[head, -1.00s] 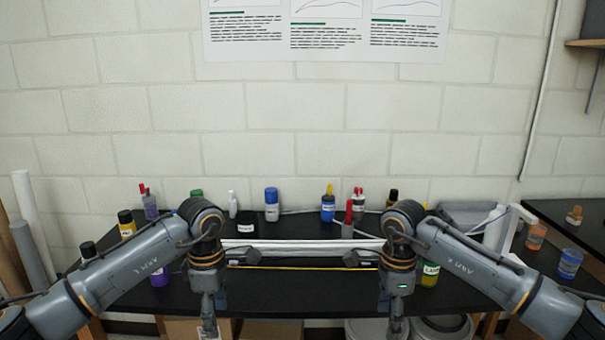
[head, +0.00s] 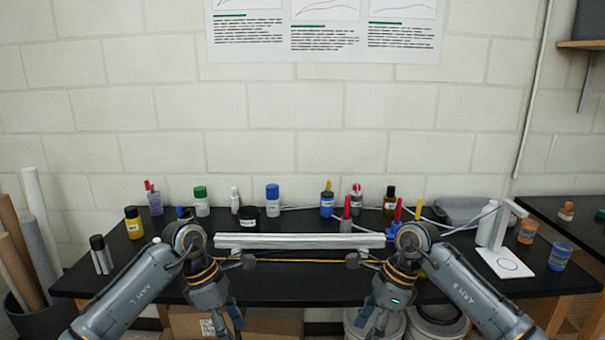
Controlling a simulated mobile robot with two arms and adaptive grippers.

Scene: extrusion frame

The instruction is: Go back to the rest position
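The silver extrusion bar (head: 300,241) lies crosswise in the middle of the black table, with lower parts visible under its ends. My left gripper (head: 240,290) is in front of the bar's left end, its two dark fingers spread apart and empty. My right gripper (head: 359,290) is in front of the bar's right end, also spread and empty. Both grippers appear clear of the bar, and their wrists hang over the table's front edge. My arms cover parts of the table at left and right.
Several bottles stand along the back, among them a blue-capped one (head: 272,194) and a green-capped one (head: 201,201). A yellow bottle (head: 133,223) is at left. A white stand (head: 508,262) is at right. Rolls (head: 38,245) stand left.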

